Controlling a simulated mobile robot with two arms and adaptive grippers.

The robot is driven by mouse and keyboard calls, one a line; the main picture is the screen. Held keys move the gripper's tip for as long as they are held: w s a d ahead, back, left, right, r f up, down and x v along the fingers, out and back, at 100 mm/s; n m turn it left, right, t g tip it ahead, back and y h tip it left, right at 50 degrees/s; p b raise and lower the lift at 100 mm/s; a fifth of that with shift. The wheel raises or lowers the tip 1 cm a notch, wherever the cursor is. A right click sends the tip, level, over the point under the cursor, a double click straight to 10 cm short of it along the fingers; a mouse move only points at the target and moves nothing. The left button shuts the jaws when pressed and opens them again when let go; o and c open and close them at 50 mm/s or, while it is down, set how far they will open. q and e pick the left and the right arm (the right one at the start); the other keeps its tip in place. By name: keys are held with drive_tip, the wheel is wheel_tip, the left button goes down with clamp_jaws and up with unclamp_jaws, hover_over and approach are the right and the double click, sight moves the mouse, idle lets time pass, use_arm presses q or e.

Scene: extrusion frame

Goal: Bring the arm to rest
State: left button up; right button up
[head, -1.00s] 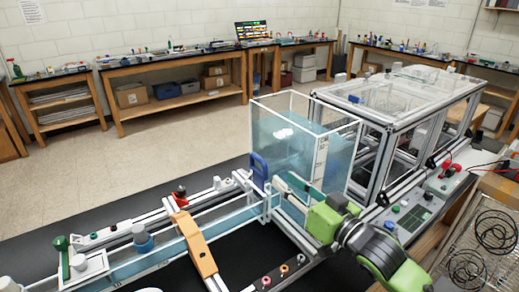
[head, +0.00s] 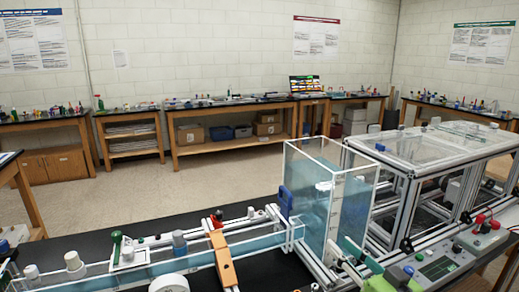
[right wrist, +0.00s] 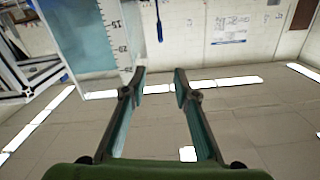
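My right gripper (head: 342,250) shows at the bottom of the head view, beside the front right of the clear water tank (head: 312,200). Part of my green arm (head: 392,280) shows behind it and is cut off by the lower edge. In the right wrist view the two fingers of this gripper (right wrist: 160,84) stand apart with nothing between them. The tank wall with its scale (right wrist: 112,30) is at the upper left there, and I cannot tell its exact distance from the fingers. My left gripper is not in view.
The aluminium extrusion frame (head: 407,182) with clear panels stands right of the tank. A water channel with an orange crosspiece (head: 222,260) runs left from it. A control box (head: 440,268) is at the lower right. Wooden benches (head: 230,104) line the walls, with open floor between.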

drive_tip(key=s+f+g+h, duration=0.35)
drive_tip(key=s+f, duration=0.55)
drive_tip(key=f, duration=0.3)
drive_tip(key=s+f+g+h, duration=0.2)
drive_tip(key=s+f+g, duration=0.3)
drive_tip(key=s+f, duration=0.55)
drive_tip(key=s+d+f+g+h, duration=0.1)
drive_tip(key=s+f+g, duration=0.45)
drive_tip(key=s, duration=0.55)
wheel_tip(320, 180, down, 29)
drive_tip(key=s+b, duration=0.1)
drive_tip(key=s, duration=0.1)
use_arm(q)
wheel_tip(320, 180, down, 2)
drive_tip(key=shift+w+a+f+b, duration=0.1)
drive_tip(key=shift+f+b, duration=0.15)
drive_tip(key=shift+b, duration=0.5)
use_arm(e)
drive_tip(key=s+d+f+g, duration=0.1)
drive_tip(key=s+d+f, duration=0.2)
drive_tip(key=s+f, duration=1.3)
drive_tip(key=shift+s+f+g, duration=0.3)
drive_tip(key=shift+s+f, duration=0.05)
drive_tip(key=shift+s, duration=0.15)
